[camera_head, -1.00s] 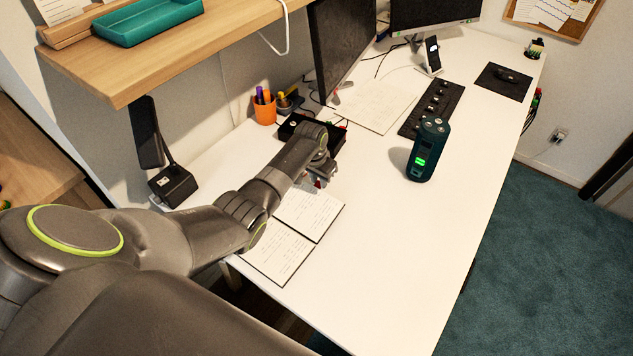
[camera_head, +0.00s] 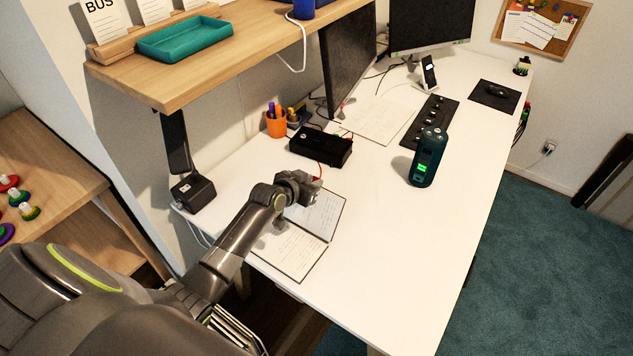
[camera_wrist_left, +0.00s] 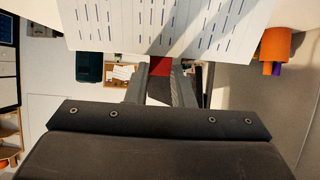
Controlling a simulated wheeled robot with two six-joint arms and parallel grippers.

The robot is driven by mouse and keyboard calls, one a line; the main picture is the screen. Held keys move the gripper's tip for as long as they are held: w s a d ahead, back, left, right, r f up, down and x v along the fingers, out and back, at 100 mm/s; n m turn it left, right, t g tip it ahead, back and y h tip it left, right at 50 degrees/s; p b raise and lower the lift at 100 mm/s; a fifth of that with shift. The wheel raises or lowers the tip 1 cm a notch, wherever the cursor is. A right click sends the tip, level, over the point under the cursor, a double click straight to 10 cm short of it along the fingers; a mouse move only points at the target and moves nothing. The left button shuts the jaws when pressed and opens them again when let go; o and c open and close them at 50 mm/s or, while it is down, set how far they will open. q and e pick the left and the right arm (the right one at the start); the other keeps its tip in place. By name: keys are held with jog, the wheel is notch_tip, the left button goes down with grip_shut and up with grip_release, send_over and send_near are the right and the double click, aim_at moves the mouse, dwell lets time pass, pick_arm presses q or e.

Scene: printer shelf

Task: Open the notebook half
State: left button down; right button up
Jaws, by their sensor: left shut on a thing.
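The notebook (camera_head: 295,250) lies on the white desk near its front left edge. It is spread open, with two written pages showing and a dark border. My left gripper (camera_head: 307,187) is at the far edge of its upper page, and the arm covers part of the pages. In the left wrist view a lined page (camera_wrist_left: 150,25) fills the top. A small red piece at the page edge (camera_wrist_left: 160,66) sits between the fingers (camera_wrist_left: 162,85), which are shut on it. I cannot tell how far that page is tilted. My right gripper is out of view.
A black box (camera_head: 320,147) and an orange pen cup (camera_head: 276,124) stand behind the notebook. A black lamp base (camera_head: 193,193) is to the left. A dark green speaker-like cylinder (camera_head: 428,158) stands to the right. The wooden shelf (camera_head: 230,60) overhangs the back left. The desk front is clear.

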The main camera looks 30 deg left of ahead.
pick_arm(q)
jog(key=shift+s+a+r+t+b, duration=0.1)
jog(key=shift+s+t+b, duration=0.3)
jog(key=shift+s, duration=0.15)
jog(key=shift+s+a+r+t+b, duration=0.1)
jog(key=shift+s+t+b, duration=0.15)
jog(key=shift+s+t, duration=0.25)
jog(key=shift+s+r, duration=0.2)
jog(key=shift+s, duration=0.25)
jog(key=c, duration=1.2)
grip_release()
jog(key=shift+c, duration=0.2)
jog(key=b+v, duration=0.1)
jog(key=v, duration=1.6)
jog(key=shift+s+a+f, duration=0.2)
jog(key=shift+s+f, duration=0.1)
jog(key=shift+f, duration=0.05)
